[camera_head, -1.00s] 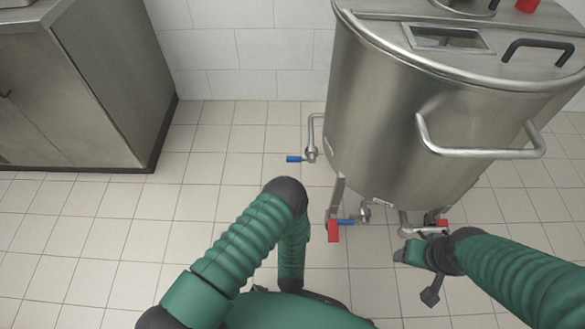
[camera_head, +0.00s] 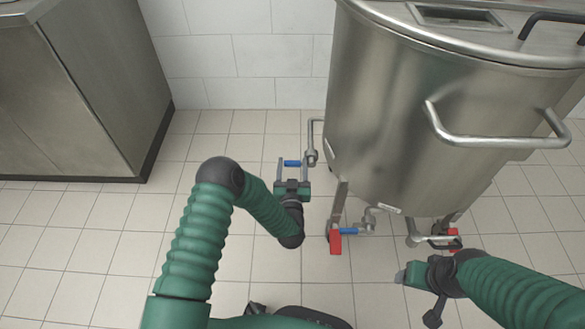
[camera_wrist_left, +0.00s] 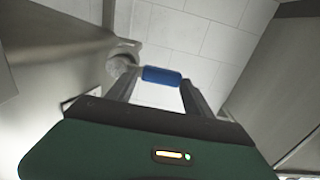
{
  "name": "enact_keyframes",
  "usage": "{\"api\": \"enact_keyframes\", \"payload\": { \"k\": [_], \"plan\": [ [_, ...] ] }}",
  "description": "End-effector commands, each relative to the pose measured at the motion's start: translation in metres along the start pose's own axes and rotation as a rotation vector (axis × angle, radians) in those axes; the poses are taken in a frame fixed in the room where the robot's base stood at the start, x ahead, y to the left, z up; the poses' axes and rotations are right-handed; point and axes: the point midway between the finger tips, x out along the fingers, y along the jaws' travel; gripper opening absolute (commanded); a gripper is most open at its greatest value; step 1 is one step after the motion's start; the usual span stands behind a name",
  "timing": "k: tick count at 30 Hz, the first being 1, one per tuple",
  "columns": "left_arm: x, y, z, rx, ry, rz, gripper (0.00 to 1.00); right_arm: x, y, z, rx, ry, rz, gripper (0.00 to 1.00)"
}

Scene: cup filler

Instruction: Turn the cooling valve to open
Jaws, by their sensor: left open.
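A blue-handled valve (camera_head: 292,163) sits on a bent metal pipe at the left side of the steel tank (camera_head: 400,110); its handle points left. My left gripper (camera_head: 293,168) is open, with its two fingers on either side of the blue handle. In the left wrist view the blue handle (camera_wrist_left: 162,76) lies across the gap near the fingertips (camera_wrist_left: 157,84); I cannot tell whether they touch it. A second blue-handled valve (camera_head: 348,231) sits lower, under the tank. My right gripper (camera_head: 402,276) is low at the right, away from both valves; its opening is unclear.
Red parts (camera_head: 335,241) show by the tank legs. A large metal handle (camera_head: 490,140) sticks out from the tank's front. A steel cabinet (camera_head: 80,90) stands at the left. The tiled floor (camera_head: 110,230) between cabinet and tank is clear.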

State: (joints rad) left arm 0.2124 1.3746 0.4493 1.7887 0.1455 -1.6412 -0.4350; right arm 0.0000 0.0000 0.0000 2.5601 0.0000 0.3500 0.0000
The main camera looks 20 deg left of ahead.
Motion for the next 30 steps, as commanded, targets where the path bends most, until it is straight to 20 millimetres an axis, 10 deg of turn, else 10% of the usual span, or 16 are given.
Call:
{"api": "enact_keyframes", "payload": {
  "k": [5,18,30],
  "plan": [
    [-0.0002,0.0001,-0.0004,0.000,0.000,0.000,0.57,-0.0006,0.0000,-0.0002,0.000,0.000,0.000,0.65],
    [-0.0007,0.0001,0.0002,0.000,-0.001,0.000,0.00,-0.0005,0.0000,-0.0002,0.000,0.000,0.000,0.65],
    [0.0049,0.0020,-0.0009,0.018,0.000,0.001,0.00,0.0006,0.0000,0.0001,0.000,0.000,0.000,0.65]
  ]
}}
